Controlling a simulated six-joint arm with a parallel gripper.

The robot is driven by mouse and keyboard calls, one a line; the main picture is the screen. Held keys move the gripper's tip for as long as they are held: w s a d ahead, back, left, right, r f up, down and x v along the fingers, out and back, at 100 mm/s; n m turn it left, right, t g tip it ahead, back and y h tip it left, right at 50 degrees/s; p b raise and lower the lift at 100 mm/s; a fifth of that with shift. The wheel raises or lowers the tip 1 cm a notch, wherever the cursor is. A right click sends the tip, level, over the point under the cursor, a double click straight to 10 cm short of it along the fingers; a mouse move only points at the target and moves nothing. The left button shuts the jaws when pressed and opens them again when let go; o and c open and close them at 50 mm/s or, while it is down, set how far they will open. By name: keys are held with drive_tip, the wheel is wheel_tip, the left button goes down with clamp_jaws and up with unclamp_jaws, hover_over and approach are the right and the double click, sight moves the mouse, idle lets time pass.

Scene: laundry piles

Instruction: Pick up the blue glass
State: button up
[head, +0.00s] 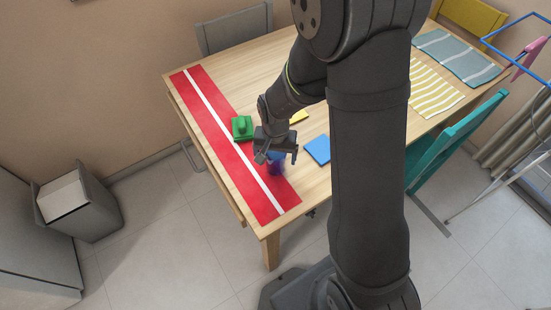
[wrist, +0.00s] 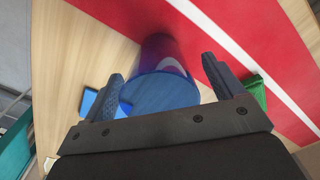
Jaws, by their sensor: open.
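The blue glass (wrist: 162,88) stands on the table in the wrist view, at the edge of the red cloth. Its round top faces the camera and lies between the two fingers of my gripper (wrist: 164,85). The fingers are spread apart, one to each side of the glass. I cannot tell whether either finger touches it. In the head view my gripper (head: 277,155) is low over the table, and the glass (head: 276,167) shows just below it, partly hidden by the gripper.
A green object (head: 242,128) sits on the red cloth (head: 205,120) beside my gripper. A flat blue square (head: 318,149) lies to the right, with a yellow piece (head: 299,116) behind. Striped cloths (head: 435,89) lie at the far right of the wooden table (head: 235,60).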

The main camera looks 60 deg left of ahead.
drive_tip(key=shift+f, duration=0.75)
drive_tip(key=c, duration=1.2)
drive_tip(key=shift+r, duration=0.1)
